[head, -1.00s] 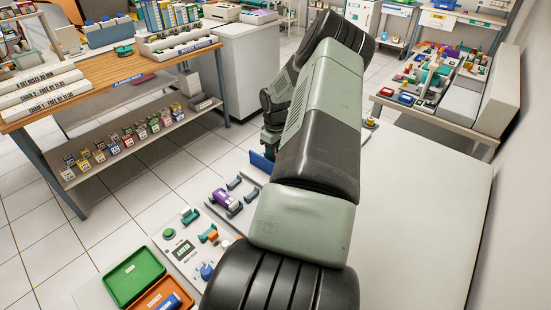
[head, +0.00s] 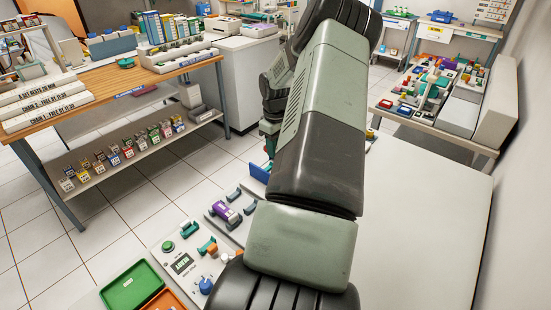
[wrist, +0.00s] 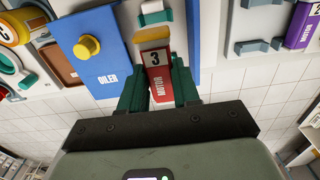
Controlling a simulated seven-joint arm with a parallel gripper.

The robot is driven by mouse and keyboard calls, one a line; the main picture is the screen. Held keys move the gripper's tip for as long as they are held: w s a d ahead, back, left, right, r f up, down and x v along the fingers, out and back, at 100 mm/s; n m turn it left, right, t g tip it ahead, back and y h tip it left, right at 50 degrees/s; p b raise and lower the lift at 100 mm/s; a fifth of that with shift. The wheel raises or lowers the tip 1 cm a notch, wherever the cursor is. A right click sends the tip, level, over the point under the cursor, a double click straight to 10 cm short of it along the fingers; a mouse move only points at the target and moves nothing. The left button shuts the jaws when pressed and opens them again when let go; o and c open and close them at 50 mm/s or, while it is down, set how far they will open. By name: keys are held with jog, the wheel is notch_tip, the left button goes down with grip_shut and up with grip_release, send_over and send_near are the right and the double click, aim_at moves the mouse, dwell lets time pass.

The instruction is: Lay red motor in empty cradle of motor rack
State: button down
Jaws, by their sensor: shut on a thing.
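In the wrist view, the red motor (wrist: 160,82), marked 3 and MOTOR, is between the two green fingers of my gripper (wrist: 158,92), which is shut on it. The motor's far end points toward the top of the picture. A purple motor (wrist: 303,28) shows at the upper right, by grey-blue cradle pieces (wrist: 250,47) with nothing lying on them. In the head view, the purple motor (head: 222,211) lies on the motor rack, with bare cradle pieces (head: 234,193) beside it. My arm hides the gripper and red motor there.
A blue OILER panel (wrist: 98,55) with a yellow knob (wrist: 87,46) is left of the held motor. A small white block with teal (wrist: 153,12) is beyond it. A green tray (head: 133,287) and orange tray (head: 168,303) are at the lower left. The white tabletop (head: 420,230) at right is clear.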

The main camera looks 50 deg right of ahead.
jog(key=a, duration=0.3)
jog(key=w+a+r, duration=0.1)
jog(key=a, duration=0.1)
jog(key=s+a+f, duration=0.1)
jog(key=a+f, duration=0.1)
jog(key=a, duration=0.9)
jog(key=shift+f, duration=3.35)
jog(key=c, duration=0.7)
grip_release()
jog(key=shift+c, duration=0.2)
notch_tip(320, 180, up, 11)
jog(key=shift+f, duration=0.15)
